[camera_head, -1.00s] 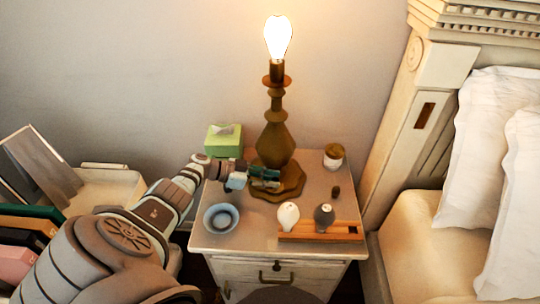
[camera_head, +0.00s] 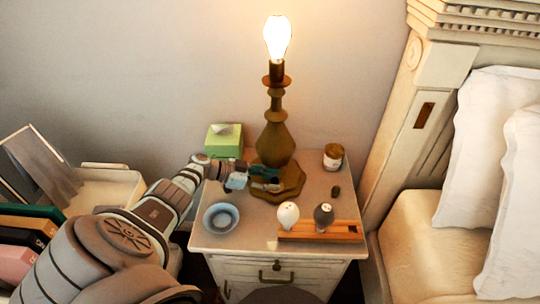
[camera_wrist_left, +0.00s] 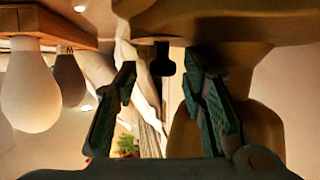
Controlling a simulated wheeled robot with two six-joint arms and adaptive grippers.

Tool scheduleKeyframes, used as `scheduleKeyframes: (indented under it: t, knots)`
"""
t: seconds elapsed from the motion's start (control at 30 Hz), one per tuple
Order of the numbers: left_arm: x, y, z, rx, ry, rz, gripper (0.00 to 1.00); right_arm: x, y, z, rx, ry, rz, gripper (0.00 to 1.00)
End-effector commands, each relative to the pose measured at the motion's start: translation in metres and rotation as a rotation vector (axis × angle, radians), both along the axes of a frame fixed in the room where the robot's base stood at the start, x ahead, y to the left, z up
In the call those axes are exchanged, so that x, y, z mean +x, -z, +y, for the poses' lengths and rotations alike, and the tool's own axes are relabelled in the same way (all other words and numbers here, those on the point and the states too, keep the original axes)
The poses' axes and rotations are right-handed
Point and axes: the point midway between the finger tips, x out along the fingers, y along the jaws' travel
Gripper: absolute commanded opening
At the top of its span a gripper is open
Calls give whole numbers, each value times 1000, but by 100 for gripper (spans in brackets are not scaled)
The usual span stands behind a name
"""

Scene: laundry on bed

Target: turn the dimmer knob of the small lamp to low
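The lamp (camera_head: 274,143) is brown with a bare, brightly lit bulb (camera_head: 277,39) and a wide stepped base (camera_head: 290,187). It stands upright at the back of the nightstand (camera_head: 215,246). My left gripper (camera_head: 272,178) reaches in from the left, low in front of the lamp body, overlapping the base. In the left wrist view its teal fingers (camera_wrist_left: 160,72) are apart with nothing held. The lamp base (camera_wrist_left: 215,25) appears upside down there. A small dark upright piece (camera_wrist_left: 163,60) shows between the fingertips, apart from them. I cannot make out the dimmer knob for certain. My right gripper is out of view.
A green tissue box (camera_head: 223,142) and a blue bowl (camera_head: 221,218) flank my left arm. A jar (camera_head: 333,157) and small dark object (camera_head: 336,191) are to the right. The bed lies beyond.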

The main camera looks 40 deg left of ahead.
Motion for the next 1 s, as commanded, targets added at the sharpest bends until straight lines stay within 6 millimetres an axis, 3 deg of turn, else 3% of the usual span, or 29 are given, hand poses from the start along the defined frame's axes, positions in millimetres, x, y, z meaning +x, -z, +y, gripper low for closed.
scheduleKeyframes:
  t: [0.17,0.4,0.6,1.0]
  knots:
    - [-10,-5,11,5,-2,0,38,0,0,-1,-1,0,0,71]
    - [-55,-29,50,6,-1,5,38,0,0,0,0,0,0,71]
    - [-79,-44,72,2,1,2,38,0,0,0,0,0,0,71]
    - [-82,-46,75,0,0,0,38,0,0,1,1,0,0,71]
